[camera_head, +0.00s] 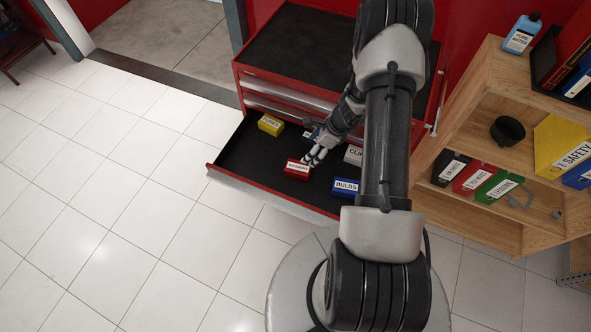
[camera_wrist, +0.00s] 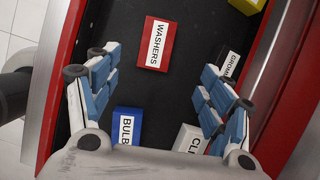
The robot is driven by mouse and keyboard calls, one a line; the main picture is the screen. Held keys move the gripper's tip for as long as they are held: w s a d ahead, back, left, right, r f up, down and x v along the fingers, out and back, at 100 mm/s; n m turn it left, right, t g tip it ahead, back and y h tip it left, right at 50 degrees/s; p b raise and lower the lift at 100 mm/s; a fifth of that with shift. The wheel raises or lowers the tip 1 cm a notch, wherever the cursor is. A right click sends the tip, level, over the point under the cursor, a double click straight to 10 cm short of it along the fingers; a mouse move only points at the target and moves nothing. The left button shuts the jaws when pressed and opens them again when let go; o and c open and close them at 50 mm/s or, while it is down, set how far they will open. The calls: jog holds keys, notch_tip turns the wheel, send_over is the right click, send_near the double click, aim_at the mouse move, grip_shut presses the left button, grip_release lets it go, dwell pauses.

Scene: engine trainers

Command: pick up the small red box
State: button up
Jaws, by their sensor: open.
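The small red box (camera_head: 297,168) lies in the open drawer, near its front edge. In the wrist view the red box (camera_wrist: 154,45) has a white label reading WASHERS and lies beyond my fingertips, between the lines of the two fingers. My gripper (camera_head: 314,155) is above the drawer, at the box's right side in the head view. In the wrist view my gripper (camera_wrist: 160,68) is open with nothing between its fingers.
The open drawer (camera_head: 235,165) of a red tool chest also holds a yellow box (camera_head: 270,124), a blue BULBS box (camera_head: 346,187), a light CLI-labelled box (camera_head: 354,155) and a dark box (camera_wrist: 229,62). A wooden shelf (camera_head: 467,88) stands at right. Tiled floor is clear at left.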

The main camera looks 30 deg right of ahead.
jog(key=b, duration=0.2)
send_near(299, 167)
jog(key=x, duration=0.5)
jog(key=shift+w+a+r, duration=0.1)
jog(key=shift+w+a, duration=0.15)
jog(key=shift+w, duration=0.15)
jog(key=x, duration=0.1)
jog(key=b+x, duration=0.1)
jog(key=x, duration=0.1)
jog(key=s+b+x, duration=0.1)
jog(key=x, duration=0.1)
jog(key=shift+d, duration=0.1)
jog(key=shift+w+f, duration=0.15)
jog(key=shift+f, duration=0.1)
jog(key=shift+f+b, duration=0.25)
jog(key=shift+b, duration=0.25)
jog(key=shift+c, duration=0.3)
jog(key=c, duration=1.1)
jog(key=shift+r, duration=0.15)
jog(key=shift+c, duration=0.2)
